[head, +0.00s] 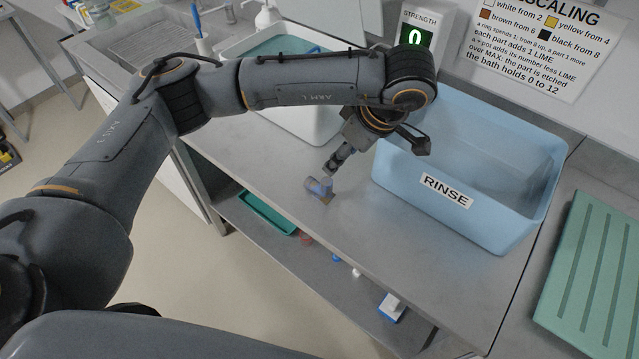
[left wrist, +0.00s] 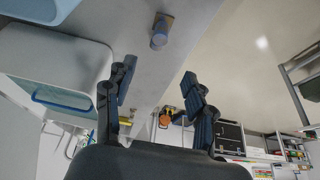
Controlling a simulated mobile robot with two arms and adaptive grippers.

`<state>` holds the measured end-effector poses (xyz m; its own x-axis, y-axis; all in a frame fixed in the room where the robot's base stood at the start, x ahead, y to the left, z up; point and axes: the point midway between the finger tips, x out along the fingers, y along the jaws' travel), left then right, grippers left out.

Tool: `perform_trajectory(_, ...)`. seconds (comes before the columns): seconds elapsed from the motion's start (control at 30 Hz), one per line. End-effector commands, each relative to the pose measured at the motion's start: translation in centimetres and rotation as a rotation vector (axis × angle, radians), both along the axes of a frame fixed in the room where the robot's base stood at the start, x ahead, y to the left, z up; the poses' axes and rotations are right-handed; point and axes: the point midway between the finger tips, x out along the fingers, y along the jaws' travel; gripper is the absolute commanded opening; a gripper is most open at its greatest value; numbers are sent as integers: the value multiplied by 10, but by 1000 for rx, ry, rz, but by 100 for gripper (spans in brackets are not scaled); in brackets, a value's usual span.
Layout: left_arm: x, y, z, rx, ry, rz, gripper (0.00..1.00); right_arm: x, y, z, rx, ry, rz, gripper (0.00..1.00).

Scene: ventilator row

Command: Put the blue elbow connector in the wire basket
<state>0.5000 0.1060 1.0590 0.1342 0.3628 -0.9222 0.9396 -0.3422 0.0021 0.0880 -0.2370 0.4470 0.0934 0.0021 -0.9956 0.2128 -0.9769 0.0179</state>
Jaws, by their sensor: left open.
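The blue elbow connector (head: 318,187) is a small translucent blue piece with a brownish end. It lies on the grey counter between the white tub and the rinse bin. It also shows in the left wrist view (left wrist: 159,35), beyond the fingers. My left gripper (head: 378,157) is open and empty; one finger is just above and right of the connector, apart from it. Both spread fingers show in the left wrist view (left wrist: 155,88). I cannot clearly make out the wire basket; a blue handle-like bar (left wrist: 62,99) crosses the white tub. My right gripper is not in view.
The white tub (head: 322,131) with teal contents stands behind my left arm, which partly hides it. The blue rinse bin (head: 500,226) is right of the connector. A green ribbed mat (head: 597,275) lies far right. The counter's front edge is close to the connector.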

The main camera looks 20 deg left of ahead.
Motion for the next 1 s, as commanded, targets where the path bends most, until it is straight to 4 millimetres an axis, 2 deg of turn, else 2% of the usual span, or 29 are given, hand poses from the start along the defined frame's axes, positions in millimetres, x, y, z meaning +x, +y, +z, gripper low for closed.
perform_trajectory(0.3,5,20,-52,-1,8,4,55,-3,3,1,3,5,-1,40)
perform_trajectory(0.5,10,29,-72,0,5,3,55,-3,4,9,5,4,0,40)
perform_trajectory(0.67,11,33,-81,-1,7,3,55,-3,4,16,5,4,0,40)
perform_trajectory(0.83,17,42,-103,-1,9,4,55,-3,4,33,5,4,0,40)
perform_trajectory(1.0,20,48,-121,-2,5,2,55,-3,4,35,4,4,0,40)
